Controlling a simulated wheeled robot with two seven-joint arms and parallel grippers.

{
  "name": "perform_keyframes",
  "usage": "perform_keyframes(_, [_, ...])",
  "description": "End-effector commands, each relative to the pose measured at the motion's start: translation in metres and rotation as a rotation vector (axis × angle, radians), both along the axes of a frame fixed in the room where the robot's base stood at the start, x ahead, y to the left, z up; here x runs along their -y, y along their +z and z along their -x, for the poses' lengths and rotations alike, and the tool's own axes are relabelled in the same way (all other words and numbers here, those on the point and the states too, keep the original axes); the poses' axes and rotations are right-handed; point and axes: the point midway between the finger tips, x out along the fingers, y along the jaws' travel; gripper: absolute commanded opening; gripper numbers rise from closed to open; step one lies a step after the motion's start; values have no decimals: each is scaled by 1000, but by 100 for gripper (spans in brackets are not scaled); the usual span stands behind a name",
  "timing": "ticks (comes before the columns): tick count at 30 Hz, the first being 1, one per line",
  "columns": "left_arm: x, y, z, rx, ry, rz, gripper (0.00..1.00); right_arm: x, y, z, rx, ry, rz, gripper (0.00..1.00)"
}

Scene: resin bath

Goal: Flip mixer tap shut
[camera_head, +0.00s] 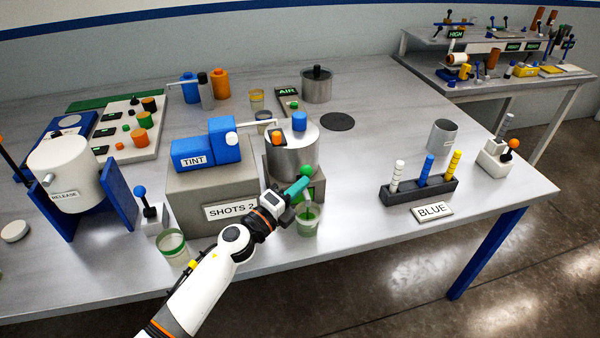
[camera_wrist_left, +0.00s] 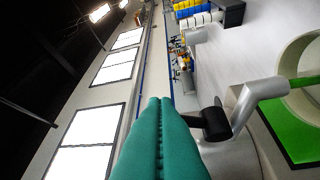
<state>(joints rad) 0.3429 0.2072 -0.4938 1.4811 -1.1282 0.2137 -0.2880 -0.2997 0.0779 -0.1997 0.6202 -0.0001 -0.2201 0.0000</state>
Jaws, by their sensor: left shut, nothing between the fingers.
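The mixer (camera_head: 292,160) is a metallic drum on a grey base, with an orange and a blue part on its lid. My left gripper (camera_head: 301,184) is in front of it, its teal fingers shut and empty. The fingers also show in the left wrist view (camera_wrist_left: 160,140). There, a silver tap pipe (camera_wrist_left: 245,102) with a black handle (camera_wrist_left: 213,122) lies right beside the fingers; I cannot tell whether they touch. A cup (camera_head: 307,227) with green liquid stands below the tap. A green stream (camera_wrist_left: 304,81) runs from the pipe toward the cup rim (camera_wrist_left: 290,62).
The SHOTS 2 box (camera_head: 190,205) with the blue TINT unit (camera_head: 190,153) stands left of the mixer. Another cup (camera_head: 173,246) is near the front edge. A dark rack (camera_head: 405,194) with several coloured sticks stands to the right. The table between mixer and rack is clear.

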Motion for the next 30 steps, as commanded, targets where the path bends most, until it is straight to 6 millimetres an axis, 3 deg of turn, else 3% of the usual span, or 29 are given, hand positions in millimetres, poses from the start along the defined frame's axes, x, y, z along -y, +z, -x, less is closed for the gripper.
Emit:
perform_keyframes(1, [0,10,-2,-4,0,4,0,1,15,0,0,1,1,59])
perform_keyframes(4, [-2,12,-7,0,0,2,0,1,20,0,0,1,2,59])
perform_keyframes(30, [-9,26,-27,5,-1,-2,0,2,22,0,0,2,3,59])
